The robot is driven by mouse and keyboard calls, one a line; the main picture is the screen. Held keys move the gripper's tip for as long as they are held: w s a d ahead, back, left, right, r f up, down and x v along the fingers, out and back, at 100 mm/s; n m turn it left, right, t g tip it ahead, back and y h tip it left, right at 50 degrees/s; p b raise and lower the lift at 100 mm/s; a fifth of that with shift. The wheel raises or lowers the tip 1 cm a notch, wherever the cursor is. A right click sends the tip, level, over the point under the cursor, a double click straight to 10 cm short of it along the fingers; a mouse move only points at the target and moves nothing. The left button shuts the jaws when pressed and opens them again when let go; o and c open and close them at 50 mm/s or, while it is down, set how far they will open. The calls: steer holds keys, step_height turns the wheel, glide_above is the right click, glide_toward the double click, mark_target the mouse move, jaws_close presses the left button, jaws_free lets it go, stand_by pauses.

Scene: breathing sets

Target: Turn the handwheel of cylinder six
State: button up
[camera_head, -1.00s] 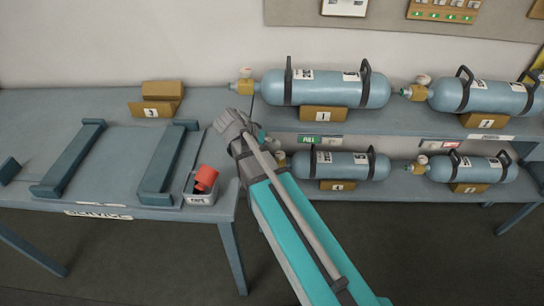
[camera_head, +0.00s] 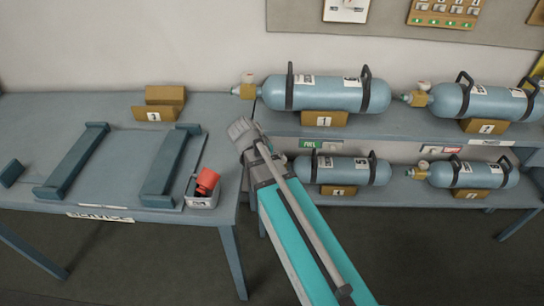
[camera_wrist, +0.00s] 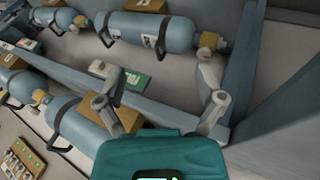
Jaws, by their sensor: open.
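Several blue cylinders with dark straps lie on a two-level rack: upper left (camera_head: 325,94), upper right (camera_head: 478,102), lower left (camera_head: 345,171) and lower right (camera_head: 478,173). Their labels are too small to tell which is six. In the wrist view the lower left cylinder (camera_wrist: 145,31) lies beyond my gripper (camera_wrist: 157,78), with its brass valve (camera_wrist: 208,40) at its right end. My gripper is open and empty. Its right finger shows just below that valve in the picture; I cannot tell whether they touch. In the head view my arm hides the gripper.
A service table (camera_head: 110,158) with two dark cradle bars stands left, bearing a brown block (camera_head: 163,99) and a small box (camera_head: 203,200) with a red item. The upper shelf (camera_head: 415,122) edge and a rack post (camera_wrist: 238,75) are close to my gripper.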

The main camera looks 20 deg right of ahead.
steer(key=s+a+f+n+g+y, duration=0.1)
steer(key=s+f+n+y, duration=0.1)
steer(key=s+n+y, duration=0.2)
steer(key=shift+s+a+f+n+y, duration=0.3)
steer(key=shift+s+y, duration=0.8)
steer(key=shift+s, duration=1.1)
steer(key=shift+d, duration=0.1)
